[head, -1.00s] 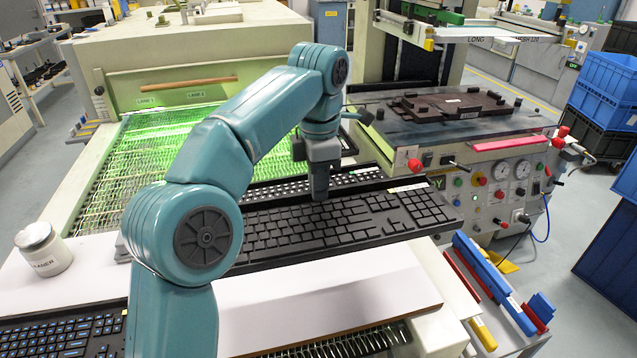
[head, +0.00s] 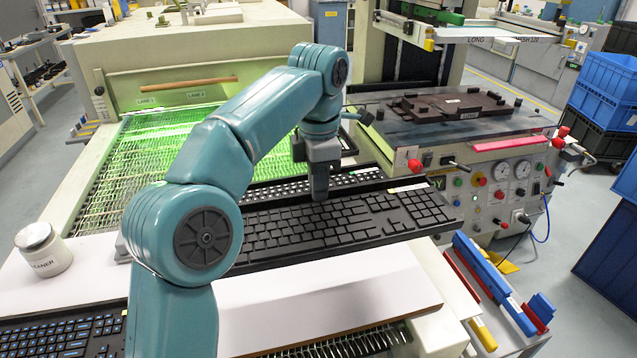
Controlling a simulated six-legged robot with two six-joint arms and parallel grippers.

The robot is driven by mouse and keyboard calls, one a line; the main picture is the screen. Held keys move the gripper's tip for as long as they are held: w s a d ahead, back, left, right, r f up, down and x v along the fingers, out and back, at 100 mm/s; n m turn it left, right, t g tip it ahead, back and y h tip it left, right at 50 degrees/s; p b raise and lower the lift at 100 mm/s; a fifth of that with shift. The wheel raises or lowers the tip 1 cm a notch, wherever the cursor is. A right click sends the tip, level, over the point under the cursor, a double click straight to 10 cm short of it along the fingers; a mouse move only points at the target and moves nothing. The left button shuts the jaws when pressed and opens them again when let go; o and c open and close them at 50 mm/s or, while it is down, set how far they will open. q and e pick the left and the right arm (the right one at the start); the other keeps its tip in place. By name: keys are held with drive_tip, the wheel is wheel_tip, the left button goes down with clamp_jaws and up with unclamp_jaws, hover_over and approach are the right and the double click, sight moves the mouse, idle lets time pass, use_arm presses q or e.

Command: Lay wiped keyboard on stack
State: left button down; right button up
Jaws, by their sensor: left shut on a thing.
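A black keyboard with blank black keys (head: 375,222) lies flat across the middle of the head view. My left gripper (head: 319,196) points down at its back edge and is shut on it. Part of the keyboard's left side is hidden behind my left arm. Just behind it shows a dark strip with rows of white marks (head: 290,190), partly covered; I cannot tell whether the keyboard touches it. Another black keyboard with blue-marked keys (head: 65,336) lies at the lower left, cut off by the frame. My right gripper is not in view.
A white jar labelled cleaner (head: 43,250) stands at the left. A white board (head: 340,290) lies in front of the held keyboard. A green-lit conveyor mesh (head: 150,165) is behind. A press with knobs and gauges (head: 500,175) stands right. Red, blue and yellow bars (head: 495,280) lie at lower right.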

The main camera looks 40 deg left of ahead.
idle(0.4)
use_arm(q)
drive_tip(key=m, duration=0.3)
drive_tip(key=shift+w+m, duration=0.25)
drive_tip(key=shift+m, duration=0.15)
drive_tip(key=w+a+m+p, duration=0.1)
drive_tip(key=w+m+p, duration=0.45)
drive_tip(key=m, duration=1.05)
drive_tip(key=w+a+m+p, duration=0.2)
drive_tip(key=w+m+p, duration=0.35)
drive_tip(key=m, duration=0.95)
drive_tip(key=shift+m, duration=0.5)
drive_tip(key=s+a+f+p, duration=0.1)
drive_tip(key=f+p, duration=0.1)
drive_tip(key=s+a+f+p, duration=0.1)
drive_tip(key=f+p, duration=0.1)
drive_tip(key=p, duration=0.1)
drive_tip(key=s+a+f+p, duration=0.1)
drive_tip(key=f+p, duration=0.1)
drive_tip(key=shift+s+a+p, duration=0.1)
drive_tip(key=shift+a+p, duration=0.25)
drive_tip(key=shift+p, duration=0.05)
drive_tip(key=shift+f+b, duration=0.65)
drive_tip(key=shift+f, duration=0.85)
